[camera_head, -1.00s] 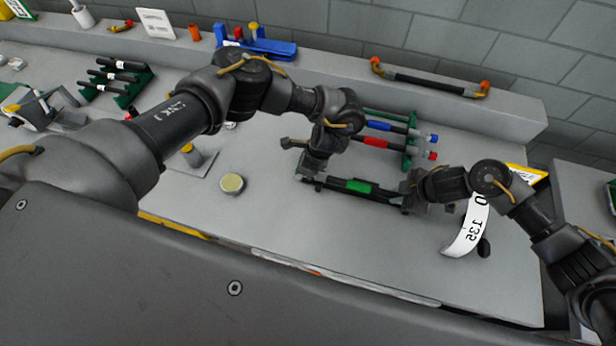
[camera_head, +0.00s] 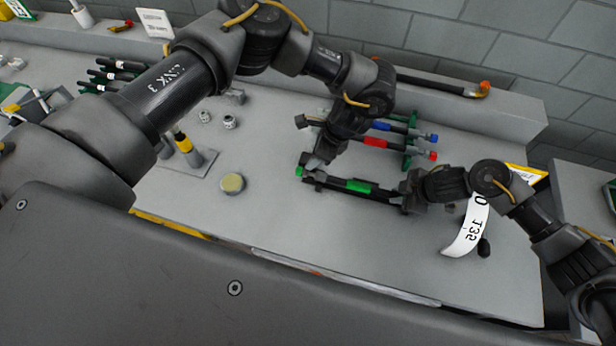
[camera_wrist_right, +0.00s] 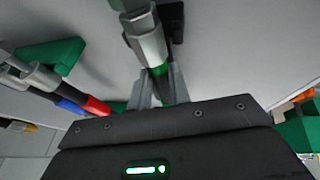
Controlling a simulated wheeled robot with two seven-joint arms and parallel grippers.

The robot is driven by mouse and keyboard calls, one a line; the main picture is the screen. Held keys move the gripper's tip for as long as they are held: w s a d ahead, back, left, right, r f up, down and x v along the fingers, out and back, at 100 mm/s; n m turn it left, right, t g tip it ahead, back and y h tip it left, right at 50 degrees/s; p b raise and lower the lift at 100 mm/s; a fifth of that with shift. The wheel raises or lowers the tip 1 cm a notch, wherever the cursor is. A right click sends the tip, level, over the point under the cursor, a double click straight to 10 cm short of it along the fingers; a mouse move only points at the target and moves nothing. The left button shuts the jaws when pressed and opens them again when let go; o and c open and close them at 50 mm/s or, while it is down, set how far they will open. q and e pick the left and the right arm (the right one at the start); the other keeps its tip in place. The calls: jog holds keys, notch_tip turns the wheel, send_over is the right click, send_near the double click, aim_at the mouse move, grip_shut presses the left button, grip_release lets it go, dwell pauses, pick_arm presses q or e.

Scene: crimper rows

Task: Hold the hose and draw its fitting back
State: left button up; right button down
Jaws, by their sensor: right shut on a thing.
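The hose with the green band (camera_head: 358,187) lies black and nearly level across the right part of the bench. A bright green tip (camera_head: 298,172) shows at its left end. My right gripper (camera_head: 408,192) is shut on the hose near its right end. In the right wrist view, its fingers (camera_wrist_right: 160,76) flank a dark green part, with a silver hex fitting (camera_wrist_right: 151,46) just beyond. My left gripper (camera_head: 311,164) is at the hose's left end, beside the green tip. Its fingers are too small and dark to tell whether they grip.
The blue-banded hose (camera_head: 380,126) and red-banded hose (camera_head: 375,142) lie on a green rack (camera_head: 410,148) just behind. A round yellowish button (camera_head: 232,183) is left. The front bench is mostly clear.

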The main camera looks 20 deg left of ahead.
dwell(0.3)
jog(key=c, duration=1.2)
grip_release()
jog(key=v, duration=1.2)
